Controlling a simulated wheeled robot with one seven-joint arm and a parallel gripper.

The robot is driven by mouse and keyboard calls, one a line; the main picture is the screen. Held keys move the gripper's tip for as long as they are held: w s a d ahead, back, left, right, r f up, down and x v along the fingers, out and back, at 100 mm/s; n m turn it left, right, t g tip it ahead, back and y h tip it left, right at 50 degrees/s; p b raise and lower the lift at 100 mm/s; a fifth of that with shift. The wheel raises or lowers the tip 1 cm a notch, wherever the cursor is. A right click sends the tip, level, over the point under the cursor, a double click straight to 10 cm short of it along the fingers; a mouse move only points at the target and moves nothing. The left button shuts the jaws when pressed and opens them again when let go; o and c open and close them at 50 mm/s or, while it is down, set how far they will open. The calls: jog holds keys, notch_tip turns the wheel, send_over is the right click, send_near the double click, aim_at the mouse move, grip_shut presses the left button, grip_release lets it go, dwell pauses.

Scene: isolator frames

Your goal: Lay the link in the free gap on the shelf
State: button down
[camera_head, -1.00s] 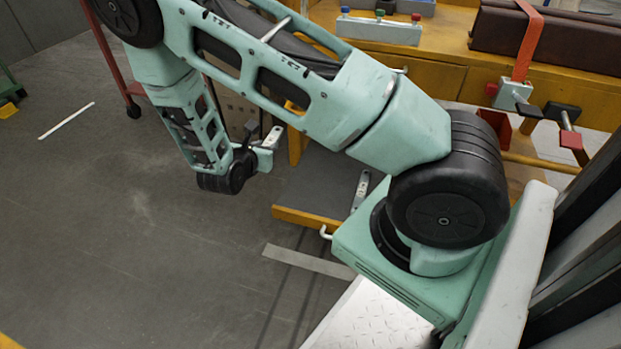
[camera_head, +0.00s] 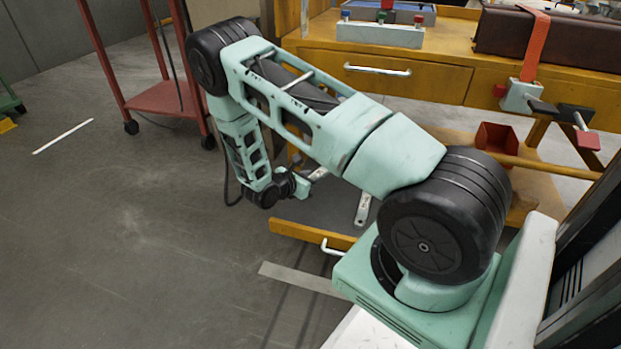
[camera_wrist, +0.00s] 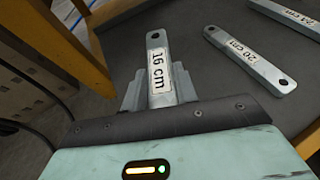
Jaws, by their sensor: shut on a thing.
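My gripper (camera_wrist: 158,92) is shut on a grey metal link (camera_wrist: 156,42) with a round hole and a "16 cm" label. The link points away from the jaws, over the dark shelf (camera_wrist: 128,48). A "20 cm" link (camera_wrist: 262,72) lies on the shelf to its right, and a "24 cm" link (camera_wrist: 292,16) lies farther right, partly cut off. Bare shelf shows between the held link and the "20 cm" link. In the head view my gripper (camera_head: 302,184) holds the link (camera_head: 318,173) left of a lying link (camera_head: 363,208). Height above the shelf is hard to tell.
The shelf has a wooden front edge (camera_head: 312,235). The wooden workbench (camera_head: 430,78) stands above and behind it, with a drawer handle (camera_head: 378,70). A red trolley (camera_head: 155,98) is at the left. A red bin (camera_head: 497,145) is at the right. The floor at lower left is clear.

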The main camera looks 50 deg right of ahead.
aim_at(310, 199)
jog(key=shift+f+b, duration=2.3)
jog(key=shift+f, duration=0.45)
jog(key=shift+f, duration=0.5)
jog(key=c, duration=1)
grip_release()
jog(key=shift+f, duration=0.1)
jog(key=shift+a, duration=0.1)
jog(key=p+v, duration=0.7)
jog(key=v, duration=0.9)
jog(key=shift+a+r+p, duration=0.2)
jog(key=shift+a+p, duration=0.15)
jog(key=shift+a, duration=0.25)
